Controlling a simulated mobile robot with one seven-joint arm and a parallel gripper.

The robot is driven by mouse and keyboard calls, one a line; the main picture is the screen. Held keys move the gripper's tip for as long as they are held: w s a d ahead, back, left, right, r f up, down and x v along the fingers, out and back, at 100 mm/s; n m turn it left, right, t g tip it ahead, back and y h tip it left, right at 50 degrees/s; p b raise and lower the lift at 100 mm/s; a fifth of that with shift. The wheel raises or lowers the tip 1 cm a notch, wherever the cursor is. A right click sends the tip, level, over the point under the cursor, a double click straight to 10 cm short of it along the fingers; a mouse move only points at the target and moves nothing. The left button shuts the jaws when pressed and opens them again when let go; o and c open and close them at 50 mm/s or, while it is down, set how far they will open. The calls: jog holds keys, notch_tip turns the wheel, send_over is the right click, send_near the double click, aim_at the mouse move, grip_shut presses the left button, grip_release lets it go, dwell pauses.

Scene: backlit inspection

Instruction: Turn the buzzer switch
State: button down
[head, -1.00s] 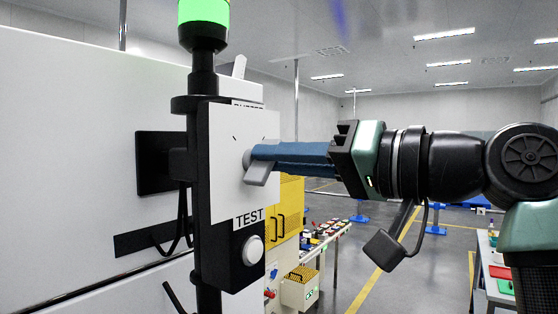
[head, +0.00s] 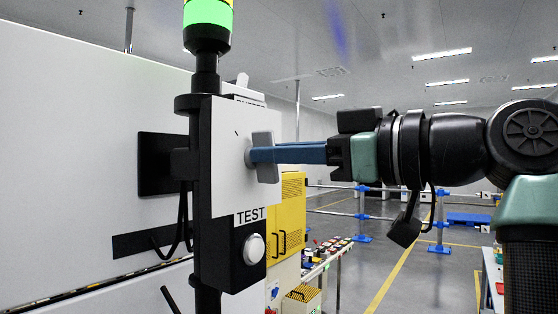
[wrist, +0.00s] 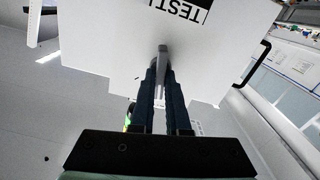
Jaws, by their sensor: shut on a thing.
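The buzzer switch (head: 265,171) is a grey lever knob on the white front plate (head: 226,150) of a black box. Its handle stands about upright in the head view. My gripper (head: 258,154) reaches in from the right with its blue fingers level and is shut on the switch handle. In the wrist view the grey handle (wrist: 162,58) shows between the tips of my gripper (wrist: 161,76). The label above the switch is partly cut off by the viewing angle. Part of the handle is hidden by the fingers.
Below the switch is a round white button (head: 254,249) under a TEST label. A lit green lamp (head: 208,13) stands on the pole above the box. A white cabinet wall (head: 70,130) fills the left. A yellow cabinet (head: 291,215) and a bench with small parts stand behind.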

jog(key=n+b, duration=0.1)
jog(key=n, duration=0.5)
jog(key=shift+s+a, duration=0.1)
jog(key=shift+n, duration=0.4)
jog(key=c, duration=0.9)
grip_release()
jog(key=b+v, duration=0.5)
jog(key=v, duration=0.8)
